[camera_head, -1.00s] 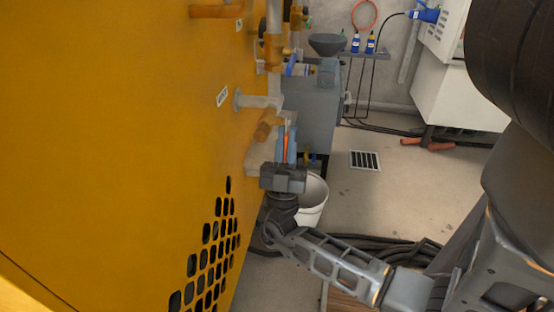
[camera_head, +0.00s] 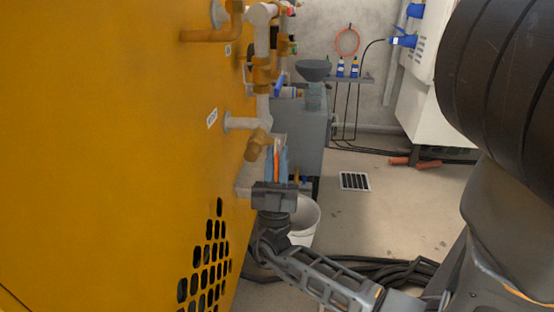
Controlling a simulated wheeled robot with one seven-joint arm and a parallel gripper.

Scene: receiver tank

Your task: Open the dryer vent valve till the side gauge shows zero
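A yellow cabinet (camera_head: 110,150) fills the left side. A grey flanged pipe stub (camera_head: 240,122) comes out of it beside a small white label (camera_head: 211,118), too small to read surely. A brass fitting (camera_head: 257,144) hangs below the stub's end; I cannot tell surely whether it is the dryer vent valve. My gripper (camera_head: 276,163) points up and away just below and right of this fitting. A thin orange-red strip shows between its bluish fingers; I cannot tell what it is, or whether the fingers touch anything. No gauge face can be made out.
Brass and grey piping (camera_head: 262,70) rises above the fitting. A grey tank-like box (camera_head: 305,135) stands behind. A white bucket (camera_head: 303,222) is right of my gripper. Black hoses (camera_head: 390,270) lie on the floor. Open floor with a drain grate (camera_head: 354,181) lies to the right.

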